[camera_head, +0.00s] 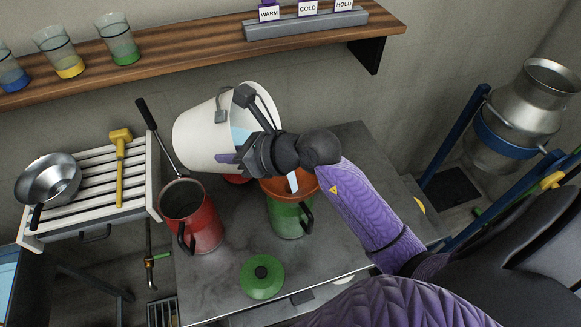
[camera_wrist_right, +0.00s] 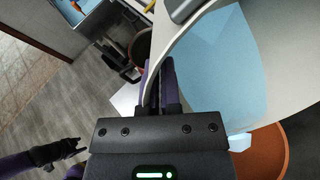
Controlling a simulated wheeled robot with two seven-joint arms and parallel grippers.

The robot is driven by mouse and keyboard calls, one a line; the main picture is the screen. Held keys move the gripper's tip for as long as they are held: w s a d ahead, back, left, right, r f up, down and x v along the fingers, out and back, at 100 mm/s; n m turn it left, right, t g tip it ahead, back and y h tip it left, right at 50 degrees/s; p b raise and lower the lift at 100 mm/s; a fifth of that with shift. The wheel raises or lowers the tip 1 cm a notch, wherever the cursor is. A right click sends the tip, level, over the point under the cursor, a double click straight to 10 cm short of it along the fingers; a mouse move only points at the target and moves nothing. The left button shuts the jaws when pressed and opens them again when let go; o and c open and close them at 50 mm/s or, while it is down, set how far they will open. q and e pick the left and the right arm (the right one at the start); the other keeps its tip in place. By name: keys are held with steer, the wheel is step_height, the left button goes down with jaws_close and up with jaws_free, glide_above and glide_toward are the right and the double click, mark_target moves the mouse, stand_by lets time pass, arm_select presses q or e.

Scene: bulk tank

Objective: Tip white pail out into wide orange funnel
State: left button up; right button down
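The white pail (camera_head: 200,135) is tilted in the air over the worktop. My right gripper (camera_head: 231,158) is shut on its rim; in the right wrist view the gripper fingers (camera_wrist_right: 160,88) pinch the pail wall (camera_wrist_right: 290,98). Pale blue liquid (camera_wrist_right: 222,70) lies inside the pail. The wide orange funnel (camera_head: 275,188) sits in the mouth of a green jug (camera_head: 288,220), partly hidden by my right arm. A pale streak (camera_head: 292,182) shows above the funnel, below the pail's lip. My left gripper (camera_wrist_right: 70,150) is small at the lower left of the wrist view, away from the pail.
A shelf (camera_head: 180,52) runs above; a metal can (camera_head: 515,115) is right.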

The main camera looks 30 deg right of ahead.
steer(key=shift+s+d+r+t+y+b, duration=0.25)
steer(key=shift+d+r+t+y+b, duration=0.15)
steer(key=shift+b, duration=0.7)
stand_by(0.8)
